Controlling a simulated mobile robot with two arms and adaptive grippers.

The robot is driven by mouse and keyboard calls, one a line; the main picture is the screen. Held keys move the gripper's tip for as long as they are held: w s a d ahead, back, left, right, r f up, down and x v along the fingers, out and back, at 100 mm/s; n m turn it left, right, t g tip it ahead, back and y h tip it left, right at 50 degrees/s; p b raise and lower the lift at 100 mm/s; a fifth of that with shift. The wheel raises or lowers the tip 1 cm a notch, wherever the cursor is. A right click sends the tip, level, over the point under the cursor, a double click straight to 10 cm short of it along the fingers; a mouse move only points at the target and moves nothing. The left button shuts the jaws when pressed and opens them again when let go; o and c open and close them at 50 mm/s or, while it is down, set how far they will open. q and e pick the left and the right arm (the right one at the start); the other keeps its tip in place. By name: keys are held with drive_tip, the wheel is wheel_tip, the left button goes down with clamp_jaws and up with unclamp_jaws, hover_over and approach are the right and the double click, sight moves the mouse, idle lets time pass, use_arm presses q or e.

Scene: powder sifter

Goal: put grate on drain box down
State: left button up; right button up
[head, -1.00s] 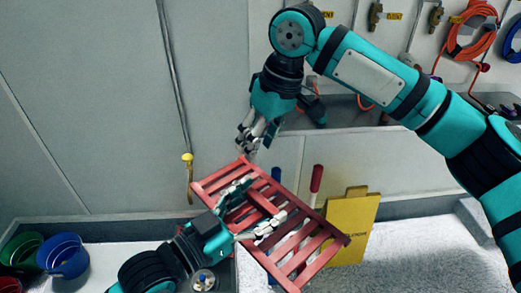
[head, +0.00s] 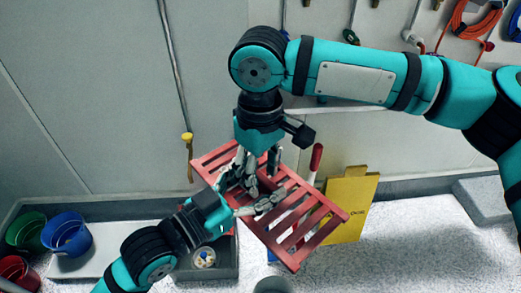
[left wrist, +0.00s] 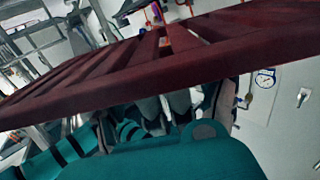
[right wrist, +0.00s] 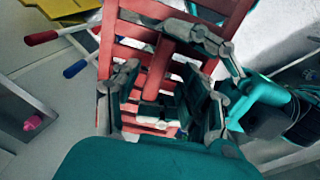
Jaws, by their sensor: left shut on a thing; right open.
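The red slatted grate (head: 322,240) is held up and tilted in the head view. My left gripper (head: 248,196) is shut on the grate from below left. My right gripper (head: 260,178) is open, pointing down at the grate's upper middle, its fingers close to the slats. In the right wrist view the grate (right wrist: 106,42) lies between and beyond my open fingers. In the left wrist view the grate (left wrist: 200,62) crosses the picture above my gripper. A grey box (head: 228,272), perhaps the drain box, is partly hidden under my left arm.
A yellow board (head: 352,205) leans against the back wall beside a red handle (head: 316,158). Blue (head: 68,238), green (head: 26,232) and red (head: 14,272) buckets stand at the left. Pale floor is clear at the right.

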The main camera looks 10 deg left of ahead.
drive_tip(key=shift+f, duration=0.95)
use_arm(q)
drive_tip(key=shift+r, duration=0.1)
drive_tip(key=shift+r, duration=0.1)
use_arm(e)
clamp_jaws()
use_arm(q)
drive_tip(key=o, duration=1.5)
